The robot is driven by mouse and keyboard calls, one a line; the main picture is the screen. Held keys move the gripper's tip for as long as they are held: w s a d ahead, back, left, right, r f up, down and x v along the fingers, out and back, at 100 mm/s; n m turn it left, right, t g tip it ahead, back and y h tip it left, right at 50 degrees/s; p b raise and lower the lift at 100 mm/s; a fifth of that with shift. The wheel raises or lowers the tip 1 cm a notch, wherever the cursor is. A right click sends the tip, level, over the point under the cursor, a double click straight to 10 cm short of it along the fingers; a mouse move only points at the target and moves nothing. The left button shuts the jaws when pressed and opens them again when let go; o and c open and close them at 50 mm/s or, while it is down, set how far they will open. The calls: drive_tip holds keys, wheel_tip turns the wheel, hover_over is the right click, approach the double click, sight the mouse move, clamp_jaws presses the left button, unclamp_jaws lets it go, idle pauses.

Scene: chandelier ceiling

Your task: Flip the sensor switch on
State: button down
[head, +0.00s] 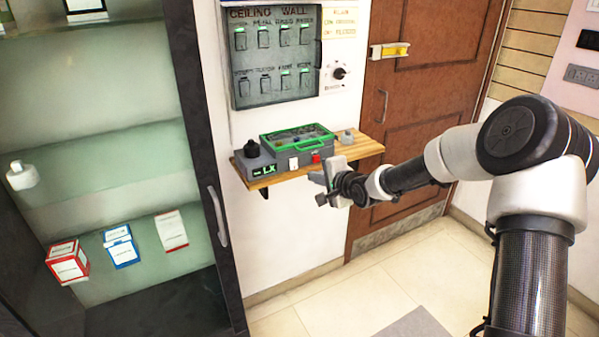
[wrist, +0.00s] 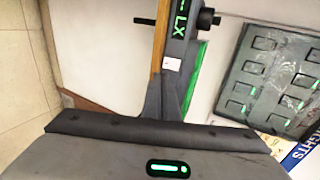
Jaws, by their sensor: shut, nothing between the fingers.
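A grey sensor box (head: 282,160) with a green-rimmed lid stands on a wooden wall shelf (head: 348,151). Its front has a green "LX" display (head: 264,170), a small white switch (head: 293,163) and a red button (head: 316,158). The white switch (wrist: 172,64) and the display (wrist: 180,27) also show in the wrist view, turned sideways. I cannot tell the switch's position. My gripper (head: 317,188) is shut and empty, in front of and below the box's right part. In the wrist view its dark body hides part of the box.
A wall panel (head: 278,55) with several switches hangs above the shelf, beside a round dial (head: 340,72). A brown door (head: 420,70) is behind my arm. A glass cabinet (head: 110,140) with several small boxes stands at left. The floor below the shelf is clear.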

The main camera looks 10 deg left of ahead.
approach(294, 164)
drive_tip(key=w+a+f, duration=0.1)
drive_tip(key=w+f, duration=0.1)
drive_tip(key=w+a+f, duration=0.1)
drive_tip(key=f, duration=0.1)
drive_tip(key=shift+w+a+b, duration=0.3)
drive_tip(key=shift+w, duration=0.1)
drive_tip(key=shift+w+a, duration=0.2)
drive_tip(key=shift+w, duration=0.15)
drive_tip(key=shift+f, duration=0.15)
drive_tip(key=shift+f+b, duration=0.25)
drive_tip(key=shift+b, duration=0.25)
drive_tip(key=shift+w+a+r, duration=0.1)
drive_tip(key=shift+r, duration=0.15)
drive_tip(key=shift+r+p, duration=0.7)
drive_tip(key=shift+r, duration=0.2)
drive_tip(key=shift+f, duration=0.1)
